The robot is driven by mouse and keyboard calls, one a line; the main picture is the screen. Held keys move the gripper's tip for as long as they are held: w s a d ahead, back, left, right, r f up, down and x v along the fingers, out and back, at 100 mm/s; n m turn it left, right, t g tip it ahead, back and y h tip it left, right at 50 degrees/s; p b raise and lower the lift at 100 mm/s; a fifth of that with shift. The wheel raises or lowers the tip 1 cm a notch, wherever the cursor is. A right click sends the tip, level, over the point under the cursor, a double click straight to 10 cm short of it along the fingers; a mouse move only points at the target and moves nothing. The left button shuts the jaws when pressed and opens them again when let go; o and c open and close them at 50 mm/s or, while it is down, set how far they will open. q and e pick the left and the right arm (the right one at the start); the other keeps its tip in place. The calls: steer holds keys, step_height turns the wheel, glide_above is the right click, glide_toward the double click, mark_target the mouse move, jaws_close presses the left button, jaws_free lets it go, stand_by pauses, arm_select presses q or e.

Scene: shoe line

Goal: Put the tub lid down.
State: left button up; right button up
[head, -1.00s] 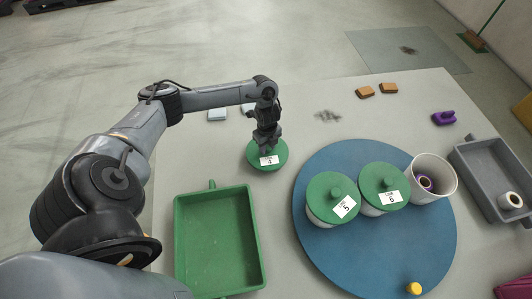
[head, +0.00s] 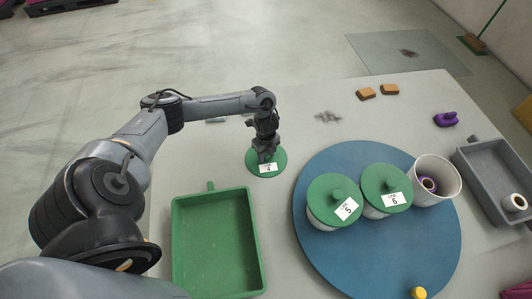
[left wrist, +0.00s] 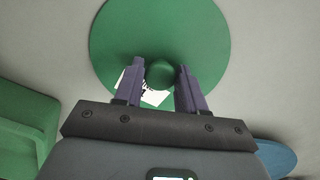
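The tub lid (head: 258,170) is a green disc with a round knob and a white label reading 4. My left gripper (head: 266,155) is above it, pointing down. In the left wrist view the two fingers of the left gripper (left wrist: 160,72) stand on either side of the knob, close against it. The lid (left wrist: 160,25) lies flat below them, at or just above the bare table; I cannot tell whether it touches. My right gripper is not in view.
A green tray (head: 215,240) stands in front and left of the lid. A blue round mat (head: 390,250) to the right bears two lidded tubs (head: 334,200) (head: 385,190) and an open white tub (head: 435,180). A grey tray (head: 480,165) is at far right. Table around the lid is clear.

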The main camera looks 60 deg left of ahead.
mark_target(266, 154)
arm_select(q)
steer(key=o, duration=0.3)
steer(key=shift+r+p, duration=0.3)
steer(key=shift+r, duration=0.4)
step_height(266, 154, up, 11)
steer(key=p, duration=0.4)
